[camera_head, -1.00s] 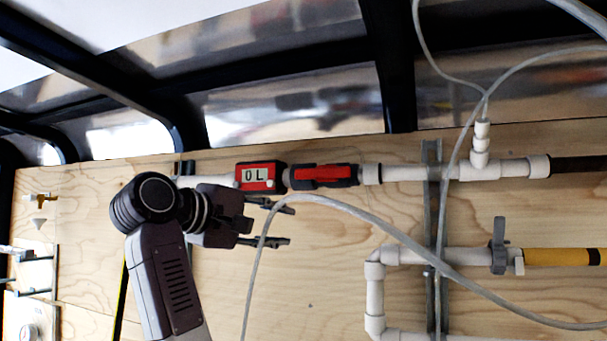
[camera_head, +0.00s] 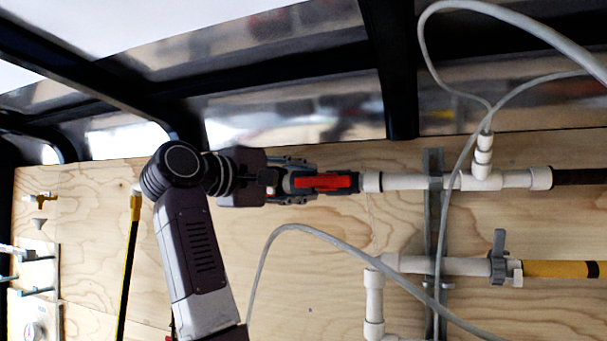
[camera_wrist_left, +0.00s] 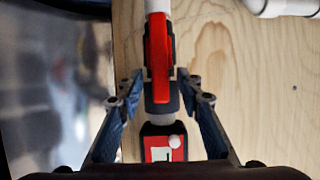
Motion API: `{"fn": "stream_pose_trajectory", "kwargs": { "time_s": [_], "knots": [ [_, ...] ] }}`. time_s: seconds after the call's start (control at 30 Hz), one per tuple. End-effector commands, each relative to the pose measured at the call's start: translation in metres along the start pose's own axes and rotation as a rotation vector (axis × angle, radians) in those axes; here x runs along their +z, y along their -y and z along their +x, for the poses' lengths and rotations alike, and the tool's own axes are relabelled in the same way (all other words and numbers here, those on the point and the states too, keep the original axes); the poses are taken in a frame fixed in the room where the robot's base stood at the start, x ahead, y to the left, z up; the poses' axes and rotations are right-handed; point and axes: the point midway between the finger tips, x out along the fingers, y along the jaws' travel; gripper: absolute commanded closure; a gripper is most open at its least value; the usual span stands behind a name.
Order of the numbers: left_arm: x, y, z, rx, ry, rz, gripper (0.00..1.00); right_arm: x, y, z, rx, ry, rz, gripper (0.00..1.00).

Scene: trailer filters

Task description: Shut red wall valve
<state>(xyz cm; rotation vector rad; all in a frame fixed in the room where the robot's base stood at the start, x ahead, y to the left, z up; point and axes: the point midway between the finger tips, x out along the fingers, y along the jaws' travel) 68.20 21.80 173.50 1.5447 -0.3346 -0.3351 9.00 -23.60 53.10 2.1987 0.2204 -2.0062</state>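The red wall valve (camera_head: 328,181) sits in the white pipe line on the wooden wall, its red handle lying along the pipe. It also shows at the top middle of the left wrist view (camera_wrist_left: 159,55). My left gripper (camera_head: 309,182) is open and level with the pipe at the valve's left end. In the left wrist view its two fingers (camera_wrist_left: 163,88) stand apart on either side of the valve's near end, with gaps showing. The gripper hides much of the red meter (camera_wrist_left: 160,147) in the head view. My right gripper is not in view.
Loose grey hoses (camera_head: 352,222) hang across the wall below and to the right. A metal strut (camera_head: 435,220) stands right of the valve. A lower pipe with a grey valve (camera_head: 498,257) runs below. Dark frame beams (camera_head: 390,70) pass above.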

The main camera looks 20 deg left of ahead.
Motion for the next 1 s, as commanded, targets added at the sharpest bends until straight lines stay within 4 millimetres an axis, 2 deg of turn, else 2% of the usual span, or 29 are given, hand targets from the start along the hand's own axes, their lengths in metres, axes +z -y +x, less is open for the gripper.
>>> {"fn": "stream_pose_trajectory", "kwargs": {
  "time_s": [0.27,0.5,0.6,1.0],
  "knots": [
    [-0.0001,0.0009,0.0022,0.0,0.0,0.0,0.67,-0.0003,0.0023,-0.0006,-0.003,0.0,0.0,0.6],
    [-0.0001,0.0007,0.0019,0.0,0.0,0.0,0.92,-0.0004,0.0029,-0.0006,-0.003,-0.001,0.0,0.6],
    [-0.0001,0.0008,0.0019,-0.001,0.0,0.0,1.0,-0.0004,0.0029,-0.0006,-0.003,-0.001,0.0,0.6],
    [-0.0003,0.0026,0.0019,0.002,0.001,-0.008,1.0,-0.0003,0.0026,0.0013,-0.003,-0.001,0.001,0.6]
  ]
}}
